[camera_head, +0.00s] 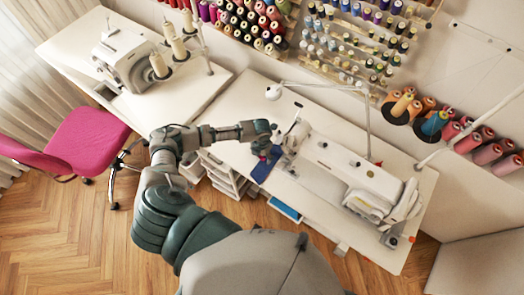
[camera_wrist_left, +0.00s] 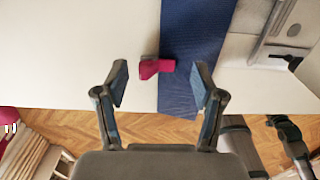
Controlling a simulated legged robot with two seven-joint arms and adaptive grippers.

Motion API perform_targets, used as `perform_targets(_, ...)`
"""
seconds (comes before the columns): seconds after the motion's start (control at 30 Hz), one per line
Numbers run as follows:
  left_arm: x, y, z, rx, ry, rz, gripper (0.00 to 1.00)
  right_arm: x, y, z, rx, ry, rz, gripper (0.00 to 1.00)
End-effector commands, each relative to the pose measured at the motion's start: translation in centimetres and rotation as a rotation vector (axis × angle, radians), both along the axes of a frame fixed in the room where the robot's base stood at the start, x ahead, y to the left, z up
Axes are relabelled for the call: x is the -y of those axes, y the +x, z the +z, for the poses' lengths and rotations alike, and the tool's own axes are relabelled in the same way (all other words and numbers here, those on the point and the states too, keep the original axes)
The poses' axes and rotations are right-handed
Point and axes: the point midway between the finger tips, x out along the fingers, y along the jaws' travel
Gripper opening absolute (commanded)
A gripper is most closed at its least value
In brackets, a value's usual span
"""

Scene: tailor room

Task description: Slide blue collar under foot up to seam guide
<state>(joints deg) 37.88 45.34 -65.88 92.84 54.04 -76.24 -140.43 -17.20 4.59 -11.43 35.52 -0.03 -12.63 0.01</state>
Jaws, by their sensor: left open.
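The blue collar (camera_head: 262,169) is a dark blue strip on the white table, left of the white sewing machine (camera_head: 345,170). In the left wrist view the collar (camera_wrist_left: 195,45) runs from the top edge down past the table's front edge. My left gripper (camera_head: 268,150) is over the collar's far part, its jaws hidden there. In the left wrist view my left gripper (camera_wrist_left: 161,82) is open and empty; the right finger overlaps the collar in the picture. Contact cannot be told. The foot and seam guide are too small to make out. My right gripper is out of view.
A small magenta object (camera_wrist_left: 157,67) lies at the collar's left edge, between the fingers in the picture. A metal machine plate (camera_wrist_left: 285,30) lies right of the collar. A lamp arm (camera_head: 330,87) reaches over the machine. Bare table shows left of the collar.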

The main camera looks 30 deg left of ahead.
Motion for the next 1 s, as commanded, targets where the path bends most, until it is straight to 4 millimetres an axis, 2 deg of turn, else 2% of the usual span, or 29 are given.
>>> perform_targets(0.3,0.00,-0.02,-0.40,-0.001,0.000,0.000,0.69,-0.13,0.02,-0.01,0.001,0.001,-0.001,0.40)
perform_targets(0.33,0.00,-0.02,-0.40,-0.001,0.000,0.000,0.66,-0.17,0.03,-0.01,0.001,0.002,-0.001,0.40)
perform_targets(0.53,0.15,0.00,-0.33,0.000,0.001,0.000,0.16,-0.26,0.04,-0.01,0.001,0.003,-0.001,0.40)
perform_targets(0.57,0.15,0.00,-0.33,0.000,0.001,0.000,0.09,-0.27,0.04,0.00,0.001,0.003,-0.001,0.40)
perform_targets(0.6,0.15,0.00,-0.33,0.000,0.001,0.000,0.06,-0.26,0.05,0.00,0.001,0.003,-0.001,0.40)
perform_targets(1.0,-0.02,-0.34,-0.20,0.000,0.000,0.001,0.06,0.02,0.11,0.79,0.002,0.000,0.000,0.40)
